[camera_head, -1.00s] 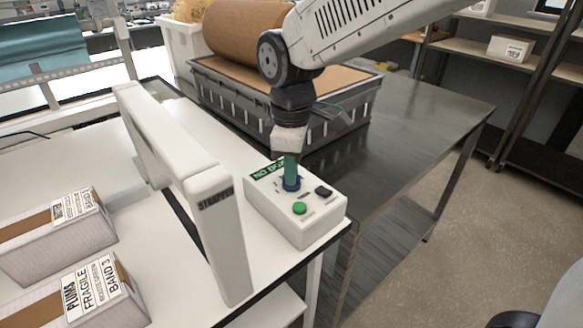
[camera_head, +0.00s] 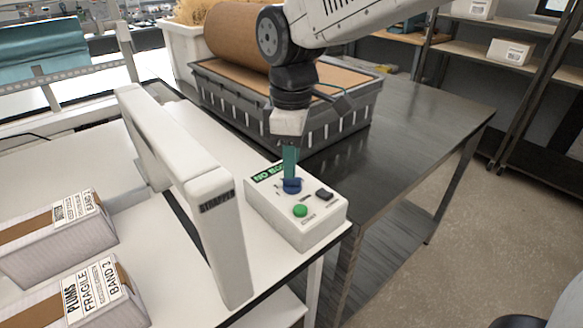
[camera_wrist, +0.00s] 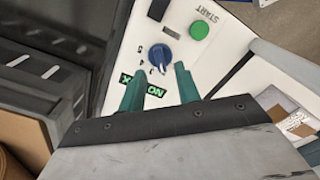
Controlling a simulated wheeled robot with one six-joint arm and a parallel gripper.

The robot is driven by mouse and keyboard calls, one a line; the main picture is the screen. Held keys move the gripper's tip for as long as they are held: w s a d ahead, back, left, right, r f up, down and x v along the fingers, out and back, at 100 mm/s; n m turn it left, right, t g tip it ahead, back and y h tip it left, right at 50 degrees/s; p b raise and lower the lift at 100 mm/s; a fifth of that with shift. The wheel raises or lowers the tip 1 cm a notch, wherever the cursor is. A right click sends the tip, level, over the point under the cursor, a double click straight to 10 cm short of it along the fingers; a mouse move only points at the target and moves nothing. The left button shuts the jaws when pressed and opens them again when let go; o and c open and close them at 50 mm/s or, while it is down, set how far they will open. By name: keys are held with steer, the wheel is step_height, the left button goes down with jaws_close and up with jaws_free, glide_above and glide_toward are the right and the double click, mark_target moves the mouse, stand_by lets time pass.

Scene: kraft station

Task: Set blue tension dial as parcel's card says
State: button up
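The blue tension dial (camera_head: 291,186) sits on top of a white control box (camera_head: 318,232). In the wrist view, the dial (camera_wrist: 161,54) has a white mark and small numbers beside it; the exact setting is too small to read surely. My gripper (camera_head: 290,170) is just above the dial, its teal fingers apart and empty; in the wrist view, the fingertips (camera_wrist: 157,72) stand clear of the dial. The front parcel (camera_head: 120,310) bears a card (camera_head: 92,288) reading PLUMS, FRAGILE and BAND with a digit, 2 or 3. A second parcel (camera_head: 30,248) behind it has a card too small to read.
The box also carries a green START button (camera_head: 300,211), a black switch (camera_head: 324,195) and a green sign (camera_head: 268,173) starting with NO. The white strapper arch (camera_head: 215,225) stands close left of the box. A grey crate (camera_head: 340,125) with a brown roll (camera_head: 240,30) stands behind.

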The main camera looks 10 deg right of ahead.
steer(key=shift+r, duration=2.25)
steer(key=shift+s+f+m, duration=0.15)
steer(key=shift+f+m, duration=0.1)
steer(key=shift+m, duration=0.35)
steer(key=s+d+f+m+t, duration=0.1)
steer(key=s+d+f+m, duration=0.2)
steer(key=s+d+m, duration=1)
steer(key=s+d, duration=0.5)
steer(key=d, duration=0.3)
steer(key=shift+s+d+f+m, duration=0.15)
steer(key=shift+s+m, duration=0.15)
